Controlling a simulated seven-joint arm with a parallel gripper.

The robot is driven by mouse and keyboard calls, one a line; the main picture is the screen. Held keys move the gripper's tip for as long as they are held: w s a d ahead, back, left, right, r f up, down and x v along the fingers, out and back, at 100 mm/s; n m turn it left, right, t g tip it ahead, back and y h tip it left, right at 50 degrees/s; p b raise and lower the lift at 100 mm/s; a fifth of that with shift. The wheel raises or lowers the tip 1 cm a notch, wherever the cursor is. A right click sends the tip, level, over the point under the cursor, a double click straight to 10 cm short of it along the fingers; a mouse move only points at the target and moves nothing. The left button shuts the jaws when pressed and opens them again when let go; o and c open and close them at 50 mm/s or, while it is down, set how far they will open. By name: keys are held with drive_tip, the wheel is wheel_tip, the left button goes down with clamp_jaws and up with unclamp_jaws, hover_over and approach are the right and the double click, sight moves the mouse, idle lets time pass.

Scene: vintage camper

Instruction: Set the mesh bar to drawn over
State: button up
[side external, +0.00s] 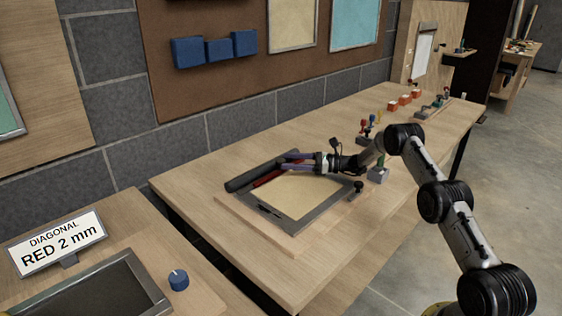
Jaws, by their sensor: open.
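A framed panel with a tan sheet and a grey frame (322,219) lies on a pale wooden board (232,215) on the workbench. A dark roll (243,180) lies along its back left edge. A red bar (266,178) lies just in front of the roll, partly hidden toward its right end. I cannot tell for certain which of these is the mesh bar. The tan sheet shows uncovered. My gripper (282,161) is open, its fingers pointing left over the back of the panel, close to the right end of the red bar. Whether it touches the bar is unclear.
A small black knob (358,187) stands at the panel's right corner. Small coloured-handled tools (368,128) stand behind my arm, with orange blocks (405,100) farther right. A sign reading "DIAGONAL RED 2 mm" (58,243) and a blue knob (179,279) are at the front left.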

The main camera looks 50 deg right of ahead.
sight(281, 160)
drive_tip(key=shift+x, duration=1.8)
clamp_jaws()
drive_tip(key=shift+s+d, duration=0.1)
